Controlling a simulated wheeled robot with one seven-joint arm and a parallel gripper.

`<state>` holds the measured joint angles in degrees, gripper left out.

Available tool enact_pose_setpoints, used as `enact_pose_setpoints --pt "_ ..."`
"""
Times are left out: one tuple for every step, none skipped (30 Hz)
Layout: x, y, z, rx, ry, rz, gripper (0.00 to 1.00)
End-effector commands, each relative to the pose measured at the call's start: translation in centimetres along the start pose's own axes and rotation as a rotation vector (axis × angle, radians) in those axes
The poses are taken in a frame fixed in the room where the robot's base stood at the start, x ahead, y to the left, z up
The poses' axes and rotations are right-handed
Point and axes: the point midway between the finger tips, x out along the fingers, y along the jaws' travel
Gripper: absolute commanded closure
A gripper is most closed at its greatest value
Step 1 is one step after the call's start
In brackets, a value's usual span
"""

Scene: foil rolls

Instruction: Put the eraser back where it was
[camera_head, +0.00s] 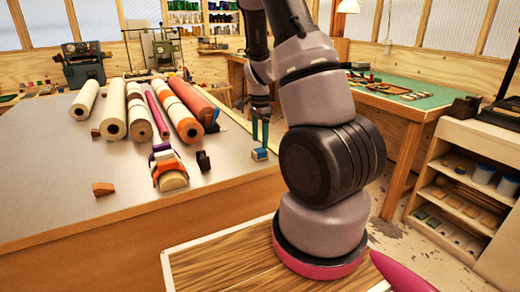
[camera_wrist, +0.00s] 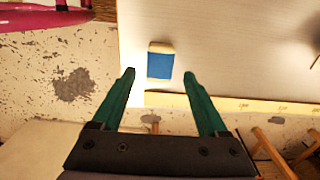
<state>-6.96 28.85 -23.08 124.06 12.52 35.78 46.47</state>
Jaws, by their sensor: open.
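The eraser is a small block with a blue sleeve and cream ends (camera_head: 260,155). It lies near the right edge of the metal-topped table (camera_head: 225,155) in the head view. It also shows in the wrist view (camera_wrist: 160,66), just beyond the fingertips and roughly centred between them. My gripper (camera_head: 261,141) points down above the eraser, with its green fingers (camera_wrist: 159,75) apart and nothing between them. I cannot tell the exact height of the tips over the eraser.
Several foil rolls (camera_head: 113,125) lie on the table to the left of my gripper. A small black object (camera_head: 203,160) and wooden wedges (camera_head: 103,188) lie nearby. A bench with a green mat (camera_head: 410,92) stands behind right. The table front is mostly clear.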

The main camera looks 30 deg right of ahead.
Motion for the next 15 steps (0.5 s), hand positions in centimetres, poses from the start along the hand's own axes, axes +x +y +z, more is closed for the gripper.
enact_pose_setpoints --pt "-1.3 -0.1 0.1 -0.001 0.000 -0.005 0.23" --pt "-1.9 -0.1 0.1 -0.002 0.001 -0.005 0.23" --pt "-2.7 -0.1 0.0 0.000 0.000 -0.005 0.23" --pt "-3.3 -0.1 0.1 -0.001 0.000 -0.004 0.23" --pt "-3.8 -0.1 0.1 -0.001 0.000 -0.004 0.23" --pt "-4.5 -0.1 0.0 -0.001 0.000 -0.004 0.23" --pt "-4.9 -0.1 0.0 -0.001 0.000 -0.004 0.23" --pt "-5.3 -0.1 0.0 0.000 0.000 -0.003 0.23" --pt "-5.7 -0.1 0.0 -0.001 0.000 -0.002 0.23" --pt "-6.0 -0.1 0.0 0.000 0.000 -0.002 0.23" --pt "-6.3 0.0 0.0 0.000 0.000 -0.002 0.23" --pt "-6.6 0.0 0.1 -0.001 -0.002 -0.002 0.23" --pt "-6.8 0.0 0.1 -0.004 -0.003 -0.004 0.23" --pt "-7.2 0.1 0.2 -0.012 -0.006 -0.009 0.23" --pt "-7.9 0.2 0.5 -0.027 -0.013 -0.021 0.23"
